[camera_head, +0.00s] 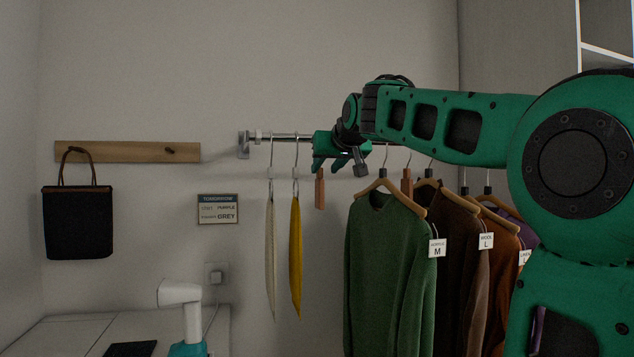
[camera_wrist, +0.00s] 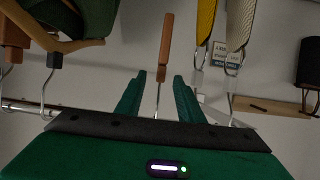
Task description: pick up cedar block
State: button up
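A reddish-brown cedar block (camera_head: 320,188) hangs from the closet rail (camera_head: 290,137), just below my gripper (camera_head: 328,168). In the wrist view the cedar block (camera_wrist: 167,48) stands beyond the fingertips, lined up with the gap between my gripper's (camera_wrist: 160,76) two green fingers. Its thin metal hook runs down between the fingers in that view. The fingers are apart and I see no contact with the block. A second similar block (camera_head: 407,183) hangs farther right among the garments, and it also shows at the left of the wrist view (camera_wrist: 14,40).
A green sweater (camera_head: 375,260) and several other garments hang to the right. A yellow cloth (camera_head: 296,255) and a cream cloth (camera_head: 270,255) hang close on the left. A dark bag (camera_head: 78,222) hangs on a wooden peg board (camera_head: 125,152). A white lamp (camera_head: 185,300) stands below.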

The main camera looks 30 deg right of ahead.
aim_at(321, 174)
jog(key=shift+x, duration=3.15)
jog(key=shift+s+a+f, duration=0.1)
jog(key=shift+a+f, duration=0.05)
jog(key=shift+f, duration=0.05)
jog(key=shift+c, duration=0.3)
grip_shut()
